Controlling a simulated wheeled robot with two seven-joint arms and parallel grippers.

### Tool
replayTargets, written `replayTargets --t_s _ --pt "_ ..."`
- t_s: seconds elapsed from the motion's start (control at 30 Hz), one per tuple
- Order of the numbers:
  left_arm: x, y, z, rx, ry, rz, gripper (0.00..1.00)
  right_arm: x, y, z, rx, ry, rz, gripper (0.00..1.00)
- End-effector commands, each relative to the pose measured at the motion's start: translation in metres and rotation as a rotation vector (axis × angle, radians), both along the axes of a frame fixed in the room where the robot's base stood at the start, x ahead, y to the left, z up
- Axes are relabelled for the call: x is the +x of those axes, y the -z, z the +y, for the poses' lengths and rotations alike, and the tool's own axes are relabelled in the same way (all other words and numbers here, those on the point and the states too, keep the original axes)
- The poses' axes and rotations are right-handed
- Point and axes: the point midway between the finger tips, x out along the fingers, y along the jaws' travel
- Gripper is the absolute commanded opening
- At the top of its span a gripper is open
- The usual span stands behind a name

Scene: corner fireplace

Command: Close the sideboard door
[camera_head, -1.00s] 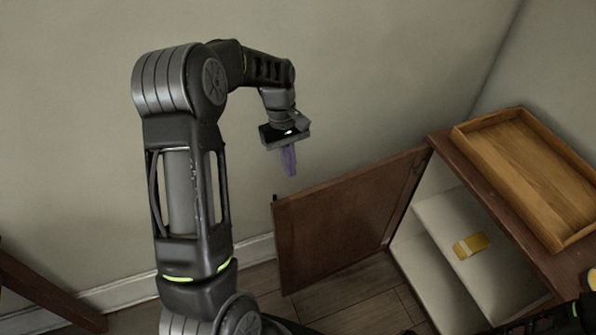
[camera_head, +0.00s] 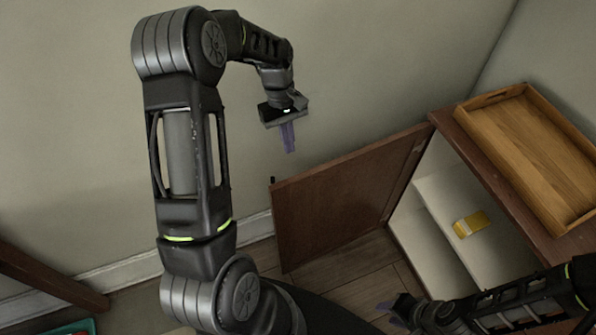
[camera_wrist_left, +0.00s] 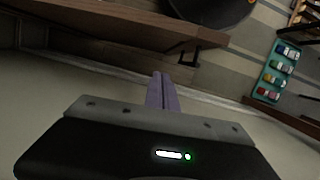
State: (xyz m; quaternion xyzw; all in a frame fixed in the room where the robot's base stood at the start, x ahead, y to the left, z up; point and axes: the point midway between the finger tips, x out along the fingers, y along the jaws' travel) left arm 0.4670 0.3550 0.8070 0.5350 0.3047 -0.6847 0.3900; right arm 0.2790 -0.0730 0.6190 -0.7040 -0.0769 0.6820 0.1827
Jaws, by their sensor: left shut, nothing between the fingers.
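The sideboard door (camera_head: 340,200) is a dark brown panel. It stands wide open, swung out to the left of the sideboard (camera_head: 490,185), whose pale shelves show. My left gripper (camera_head: 288,150) points down with its purple fingers shut and empty, above the door's free edge and apart from it in the head view. In the left wrist view these fingers (camera_wrist_left: 162,90) are together, and the door's top edge (camera_wrist_left: 120,22) and dark handle (camera_wrist_left: 188,50) lie just beyond them. My right gripper (camera_head: 392,306) is low at the bottom; its jaw gap is unclear.
A wooden tray (camera_head: 525,150) lies on the sideboard top. A yellow item (camera_head: 470,224) sits on the inner shelf. The wall is close behind my left arm. A teal tray with several small coloured items (camera_wrist_left: 277,70) shows in the left wrist view.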

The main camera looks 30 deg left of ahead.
Motion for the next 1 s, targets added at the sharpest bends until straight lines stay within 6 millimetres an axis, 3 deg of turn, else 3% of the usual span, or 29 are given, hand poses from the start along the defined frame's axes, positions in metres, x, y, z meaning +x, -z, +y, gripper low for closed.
replayTargets --t_s 0.33,0.6,1.0 --pt "-0.010 0.067 -0.016 -0.003 0.002 0.005 0.00 0.000 -0.011 0.000 0.000 0.000 0.001 0.36" --pt "-0.027 0.065 -0.045 -0.001 0.002 0.000 0.00 -0.001 -0.023 0.000 -0.001 0.001 0.004 0.36" --pt "-0.029 0.066 -0.049 0.000 0.001 0.000 0.00 -0.001 -0.022 0.000 -0.002 0.000 0.005 0.36"
